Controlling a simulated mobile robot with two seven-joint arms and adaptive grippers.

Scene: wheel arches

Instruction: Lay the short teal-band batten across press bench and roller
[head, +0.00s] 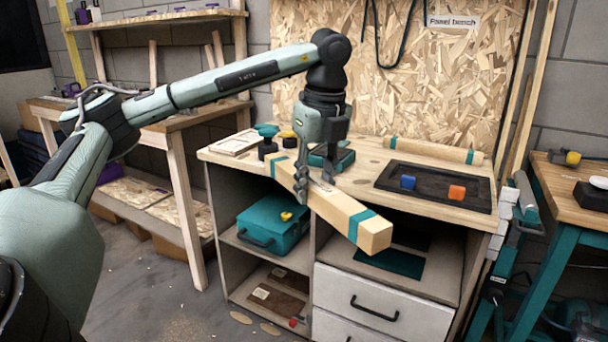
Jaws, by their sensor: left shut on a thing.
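My left gripper (315,193) is shut on a square wooden batten (335,205) with a teal band near each end. The batten is held tilted in front of the middle bench, its near end lower and to the right. A second teal-banded batten (433,150) lies at the back of that bench. The frame does not clearly show which is shorter. At the right edge is a wooden bench with teal legs (580,205), possibly the press bench. A teal stand with what looks like a grey roller (528,226) stands between the benches. My right gripper is not in view.
The middle bench (375,160), under a "Panel bench" sign (452,21), carries a dark tray (430,197) with a blue and an orange block. A teal toolbox (270,230) sits on its shelf. Black items (592,193) lie on the right bench.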

